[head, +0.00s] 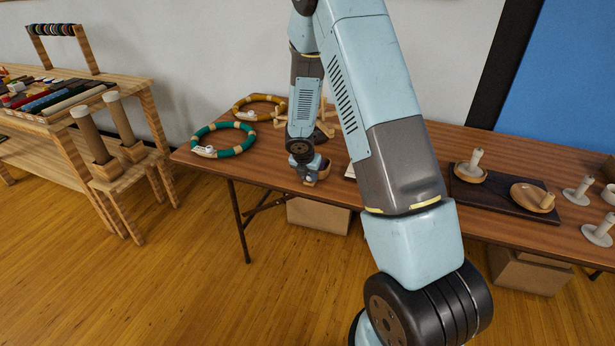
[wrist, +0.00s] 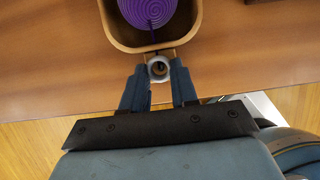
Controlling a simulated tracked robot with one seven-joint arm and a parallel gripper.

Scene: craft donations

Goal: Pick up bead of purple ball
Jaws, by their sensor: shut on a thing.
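The purple ball (wrist: 150,12), with a spiral pattern, sits in a tan, round-cornered container (wrist: 125,38) at the top of the wrist view. A small pale bead (wrist: 158,68) with a dark hole is at the container's near edge. My gripper (wrist: 159,74) has its two fingers on either side of the bead, shut on it. In the head view my gripper (head: 309,180) is low at the table's front edge, by the small brown container (head: 325,169). The ball and bead cannot be made out there.
The brown table (head: 260,165) holds a green ring (head: 237,150) and a mustard ring (head: 240,104) to the left. A dark board (head: 500,193) with wooden dishes and pale stands is at the right. A wooden rack (head: 150,95) stands far left. Boxes (head: 318,214) are under the table.

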